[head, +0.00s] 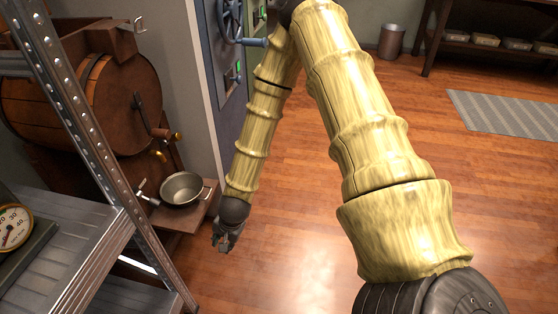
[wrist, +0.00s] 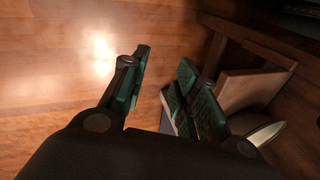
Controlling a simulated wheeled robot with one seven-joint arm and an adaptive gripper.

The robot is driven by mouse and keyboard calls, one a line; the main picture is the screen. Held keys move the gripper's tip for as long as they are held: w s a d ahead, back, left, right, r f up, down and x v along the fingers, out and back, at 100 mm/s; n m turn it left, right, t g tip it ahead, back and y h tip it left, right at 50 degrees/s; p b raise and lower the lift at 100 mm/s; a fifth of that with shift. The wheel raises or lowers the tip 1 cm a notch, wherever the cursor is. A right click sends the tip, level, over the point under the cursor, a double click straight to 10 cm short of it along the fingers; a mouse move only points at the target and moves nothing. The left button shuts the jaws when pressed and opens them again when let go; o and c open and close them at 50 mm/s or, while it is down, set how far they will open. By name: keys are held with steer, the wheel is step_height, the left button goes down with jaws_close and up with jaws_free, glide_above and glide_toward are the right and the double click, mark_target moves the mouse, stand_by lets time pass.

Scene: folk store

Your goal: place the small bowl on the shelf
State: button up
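A small grey metal bowl (head: 181,189) with side handles sits upright on a low wooden ledge (head: 183,217) under a barrel tap. My gripper (head: 224,242) hangs low, just right of and in front of the ledge, apart from the bowl. In the wrist view my gripper (wrist: 162,68) is open, with nothing between its green-padded fingers. A pale curved rim (wrist: 265,132), probably the bowl, shows at the right there, partly hidden. A grey metal shelf (head: 60,245) with perforated posts stands at the left.
A wooden barrel (head: 120,100) with taps is behind the bowl. A dial scale (head: 14,226) sits on the shelf. A grey cabinet (head: 205,80) with a blue handwheel stands behind my arm.

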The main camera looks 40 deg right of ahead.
steer(key=s+f+n+g, duration=0.1)
steer(key=s+f+n, duration=0.2)
steer(key=s, duration=0.6)
steer(key=s+f+n+g+h, duration=0.1)
steer(key=s+f+n, duration=0.2)
steer(key=s, duration=0.6)
steer(key=s+f+n+g, duration=0.1)
steer(key=s+f+n, duration=0.2)
steer(key=s+n, duration=0.3)
steer(key=s, duration=0.3)
steer(key=shift+s+f, duration=0.25)
steer(key=shift+a, duration=0.1)
